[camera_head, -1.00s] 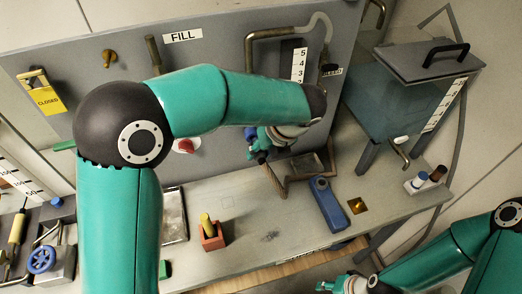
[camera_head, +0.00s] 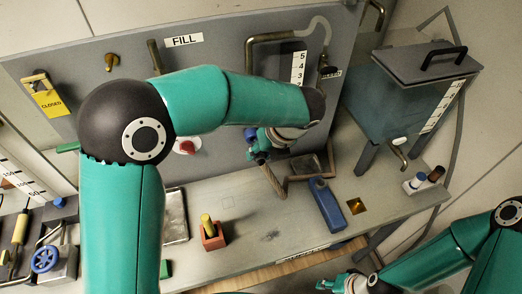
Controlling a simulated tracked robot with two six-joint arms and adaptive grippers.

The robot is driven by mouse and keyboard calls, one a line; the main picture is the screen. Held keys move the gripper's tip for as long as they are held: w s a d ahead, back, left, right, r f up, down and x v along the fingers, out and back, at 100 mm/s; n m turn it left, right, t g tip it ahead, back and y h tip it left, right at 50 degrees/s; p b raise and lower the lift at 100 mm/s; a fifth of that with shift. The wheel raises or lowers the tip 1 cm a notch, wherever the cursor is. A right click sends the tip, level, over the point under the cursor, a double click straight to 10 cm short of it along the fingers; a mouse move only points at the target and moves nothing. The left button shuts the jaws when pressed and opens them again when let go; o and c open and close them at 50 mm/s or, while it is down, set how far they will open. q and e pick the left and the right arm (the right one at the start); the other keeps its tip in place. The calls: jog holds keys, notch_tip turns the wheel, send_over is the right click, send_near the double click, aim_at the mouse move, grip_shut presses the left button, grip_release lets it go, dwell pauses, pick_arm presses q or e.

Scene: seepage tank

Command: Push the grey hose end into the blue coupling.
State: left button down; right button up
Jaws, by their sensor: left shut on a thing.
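My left gripper (camera_head: 264,150) is in front of the grey panel, below my forearm, with its fingers closed. A brownish-grey hose-like piece (camera_head: 273,182) hangs from it towards the bench; it looks like the hose in its grip, but the held end is hidden by the fingers. A small blue part (camera_head: 250,135) shows right beside the fingertips at upper left; it may be the blue coupling. I cannot tell whether hose and blue part touch. My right gripper (camera_head: 338,284) is at the bottom edge, cut off, far from these; its fingers are too small to read.
A blue block-shaped device (camera_head: 327,205) lies on the bench near a brass square (camera_head: 356,206). An orange holder (camera_head: 212,236) with a yellow piece stands left. A metal frame (camera_head: 305,167) is just right of the hanging piece. A clear tank (camera_head: 395,105) stands at right.

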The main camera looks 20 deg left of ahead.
pick_arm(q)
jog(key=shift+w+a+p, duration=0.3)
jog(key=shift+w+p, duration=0.1)
jog(key=shift+p, duration=0.55)
dwell(1.6)
dwell(0.7)
jog(key=shift+w+a, duration=0.4)
jog(key=shift+w, duration=0.3)
dwell(2.6)
jog(key=c, duration=0.7)
grip_release()
jog(key=shift+r, duration=0.1)
jog(key=shift+v, duration=2.9)
